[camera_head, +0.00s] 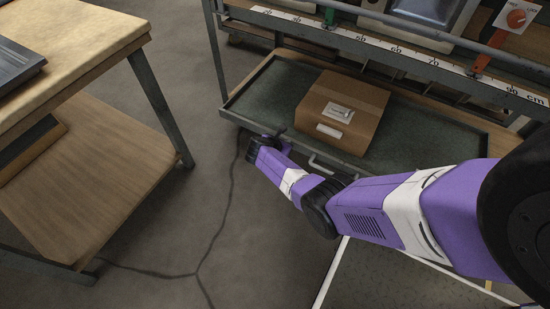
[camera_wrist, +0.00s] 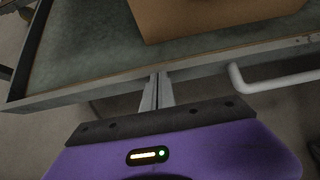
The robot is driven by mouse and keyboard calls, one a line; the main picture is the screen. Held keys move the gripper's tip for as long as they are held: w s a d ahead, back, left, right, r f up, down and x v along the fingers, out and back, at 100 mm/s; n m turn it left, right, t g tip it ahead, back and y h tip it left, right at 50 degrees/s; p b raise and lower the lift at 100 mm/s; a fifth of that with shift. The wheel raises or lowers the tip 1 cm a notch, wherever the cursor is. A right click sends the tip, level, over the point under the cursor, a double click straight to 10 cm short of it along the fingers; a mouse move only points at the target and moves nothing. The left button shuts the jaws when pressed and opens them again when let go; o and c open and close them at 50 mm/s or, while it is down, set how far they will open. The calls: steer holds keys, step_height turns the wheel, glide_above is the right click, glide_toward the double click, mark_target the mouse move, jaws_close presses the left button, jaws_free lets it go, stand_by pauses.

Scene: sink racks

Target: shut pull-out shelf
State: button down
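The pull-out shelf (camera_head: 270,95) is a green-grey tray with a metal rim, standing out from the rack. A pale bar handle (camera_head: 322,167) is on its front edge; the handle also shows at the right of the wrist view (camera_wrist: 275,85). A brown cardboard box (camera_head: 350,97) sits on the shelf. My gripper (camera_head: 284,131) is at the shelf's front edge, left of the handle. In the wrist view its two fingers (camera_wrist: 157,88) are together with nothing between them, tips at the front rim (camera_wrist: 100,92). I cannot tell whether they touch it.
The rack (camera_head: 350,38) with a ruler strip, clamps and a red knob (camera_head: 516,18) stands above the shelf. A wooden worktable (camera_head: 85,40) with a lower board (camera_head: 100,175) stands at the left.

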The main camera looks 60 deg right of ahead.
mark_target(298, 126)
steer(key=d+b, duration=0.2)
steer(key=d, duration=0.6)
steer(key=shift+d+f, duration=0.1)
steer(key=shift+d, duration=0.4)
steer(key=shift+d+r, duration=0.15)
steer(key=shift+r, duration=0.15)
steer(key=a+p, duration=0.1)
steer(key=a, duration=0.2)
steer(key=shift+a+p, duration=0.4)
steer(key=f+p+v, duration=0.1)
steer(key=p+v, duration=0.6)
steer(key=v, duration=0.3)
steer(key=shift+a+r, duration=0.2)
steer(key=shift+a, duration=0.35)
